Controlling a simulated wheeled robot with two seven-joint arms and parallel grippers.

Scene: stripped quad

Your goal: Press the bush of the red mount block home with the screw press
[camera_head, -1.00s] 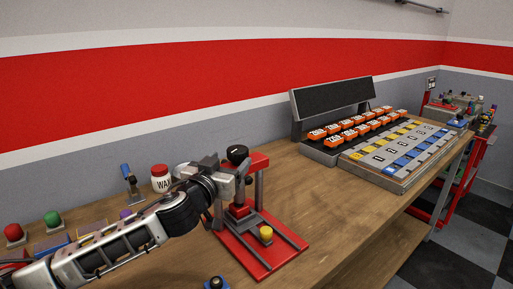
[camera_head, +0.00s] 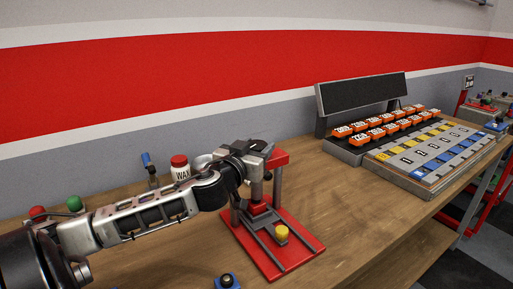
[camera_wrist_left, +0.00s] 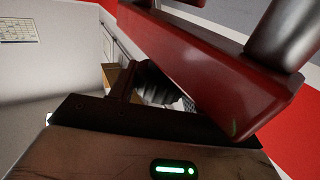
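The screw press (camera_head: 304,249) stands on the bench with a red base, grey posts and a red top beam (camera_head: 279,158). A red block, seemingly the red mount block (camera_head: 258,208), sits low between the posts under the screw; its bush cannot be made out. My left gripper (camera_head: 262,150) is at the top of the press, at the screw's knob, which it largely hides. Whether its fingers are closed on the knob cannot be seen. In the left wrist view the red beam (camera_wrist_left: 215,75) is close in front and a dark finger shows. My right gripper is out of view.
A yellow knob (camera_head: 282,233) sits on the front of the press. A blue block with a black top (camera_head: 228,281) lies in front. A WAX jar (camera_head: 181,169) stands behind my left arm. A rack of orange tags (camera_head: 375,133) is to the right, with bare bench between.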

